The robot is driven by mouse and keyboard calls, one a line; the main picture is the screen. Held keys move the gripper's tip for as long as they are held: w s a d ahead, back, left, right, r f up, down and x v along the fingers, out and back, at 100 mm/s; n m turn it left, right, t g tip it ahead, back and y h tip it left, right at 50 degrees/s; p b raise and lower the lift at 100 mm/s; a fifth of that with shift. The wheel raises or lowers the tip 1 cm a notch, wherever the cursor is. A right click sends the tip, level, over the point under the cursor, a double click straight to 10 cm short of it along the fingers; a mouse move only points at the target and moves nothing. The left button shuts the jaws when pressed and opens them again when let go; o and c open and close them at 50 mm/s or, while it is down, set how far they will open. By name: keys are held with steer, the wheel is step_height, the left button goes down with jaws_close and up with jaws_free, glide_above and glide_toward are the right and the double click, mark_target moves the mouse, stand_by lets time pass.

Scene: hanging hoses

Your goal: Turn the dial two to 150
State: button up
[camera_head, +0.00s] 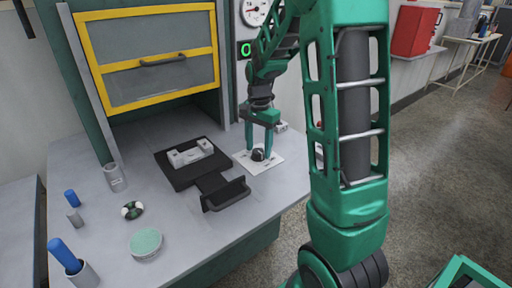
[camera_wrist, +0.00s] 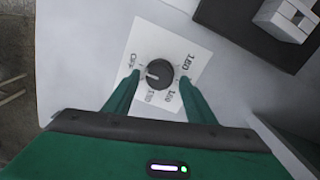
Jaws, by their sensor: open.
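The dial is a black round knob (camera_wrist: 159,74) on a white card with printed marks, flat on the table. In the wrist view OFF is at its left, and blurred numbers run around the bottom to the right. A pale pointer mark on the knob faces left, a little below OFF. The knob also shows in the head view (camera_head: 258,155). My gripper (camera_wrist: 160,78) is open, with one green finger on each side of the knob. I cannot tell whether the fingers touch it. In the head view my gripper (camera_head: 259,150) points down over the card.
A black mat (camera_head: 178,177) with a grey block lies left of the card, and a black holder (camera_head: 226,194) stands in front. A yellow-framed cabinet door (camera_head: 150,60) is behind. Blue-capped cylinders (camera_head: 65,256) and a round green-topped dish (camera_head: 145,243) are at the left.

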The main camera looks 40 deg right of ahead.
steer(key=c, duration=1)
steer(key=shift+c, duration=0.2)
steer(key=shift+n, duration=0.3)
steer(key=n, duration=0.3)
steer(key=shift+w+r+n, duration=0.1)
steer(key=shift+w+n, duration=0.05)
steer(key=shift+n, duration=0.15)
steer(key=n, duration=0.4)
steer(key=shift+a+n, duration=0.1)
steer(key=shift+n, duration=0.2)
steer(key=n, duration=0.4)
steer(key=shift+w+a+n, duration=0.1)
steer(key=shift+n, duration=2.4)
